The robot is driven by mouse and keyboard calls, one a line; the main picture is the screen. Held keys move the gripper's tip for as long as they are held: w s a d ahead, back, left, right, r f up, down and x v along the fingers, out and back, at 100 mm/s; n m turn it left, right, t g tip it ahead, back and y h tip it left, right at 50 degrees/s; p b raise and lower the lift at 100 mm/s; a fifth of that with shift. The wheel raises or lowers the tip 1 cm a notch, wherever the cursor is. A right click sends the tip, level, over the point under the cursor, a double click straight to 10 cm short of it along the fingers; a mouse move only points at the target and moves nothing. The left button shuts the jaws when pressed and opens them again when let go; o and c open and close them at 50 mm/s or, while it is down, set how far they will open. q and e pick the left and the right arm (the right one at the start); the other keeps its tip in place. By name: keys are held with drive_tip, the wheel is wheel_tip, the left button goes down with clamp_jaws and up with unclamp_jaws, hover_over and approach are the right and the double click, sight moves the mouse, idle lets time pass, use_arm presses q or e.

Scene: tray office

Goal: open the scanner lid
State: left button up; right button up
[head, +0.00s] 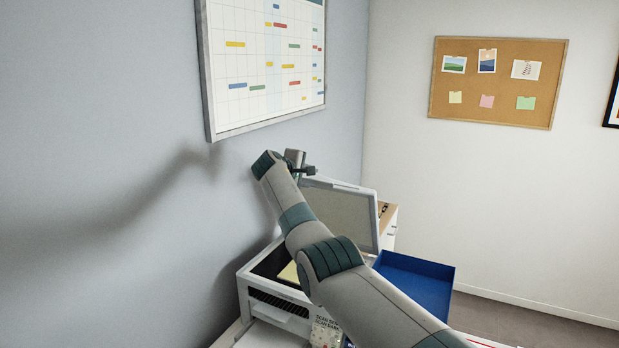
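The scanner (270,310) is a white and grey machine against the left wall, partly hidden behind my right arm. Its lid (346,212) stands raised and steeply tilted, with its grey inner face showing. Part of the dark scanner bed and a yellowish sheet (288,273) show below it. My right arm crosses the scanner from the lower right. My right gripper (309,170) is at the lid's upper left corner; I cannot tell whether it touches the lid, nor whether its fingers are open or shut. My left gripper is not in view.
A blue tray (422,283) is right of the scanner. A wood-topped white cabinet (390,222) stands behind the lid. A calendar board (262,60) hangs on the left wall above my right gripper. A corkboard (498,82) hangs on the far wall. Floor shows at the right.

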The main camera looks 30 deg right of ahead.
drive_tip(key=shift+f, duration=0.1)
idle(0.4)
drive_tip(key=shift+b+v, duration=0.5)
drive_tip(key=shift+v, duration=0.35)
drive_tip(key=b+v, duration=0.6)
drive_tip(key=v, duration=0.9)
drive_tip(key=shift+a, duration=0.3)
drive_tip(key=shift+s, duration=0.15)
